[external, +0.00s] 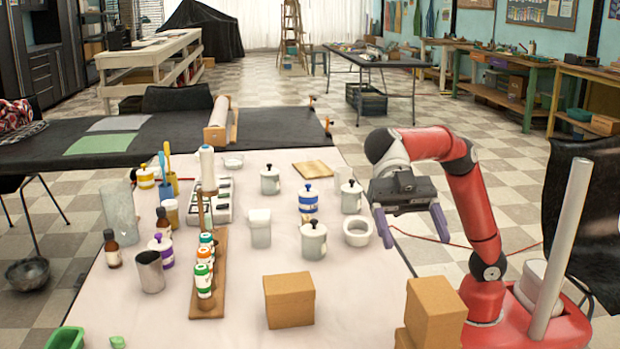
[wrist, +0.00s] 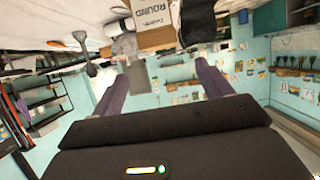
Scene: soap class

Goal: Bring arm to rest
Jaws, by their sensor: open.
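My gripper (external: 413,226) is at the right edge of the white-covered table (external: 245,268) in the external view, with its two purple fingers spread apart and nothing between them. It is near a white ring-shaped container (external: 357,232) and above the table's level. My red arm bends up and over from its base at the lower right. In the wrist view the two fingers of my gripper (wrist: 160,82) are wide apart, and the picture appears upside down, with walls and shelves below.
The table holds lidded jars (external: 351,196), a cardboard box (external: 289,300), a wooden rack of bottles (external: 208,285) and a grey cup (external: 150,272). More cardboard boxes (external: 434,310) stand beside my base. A dark chair (external: 585,215) is at the right. Checkered floor lies open behind my arm.

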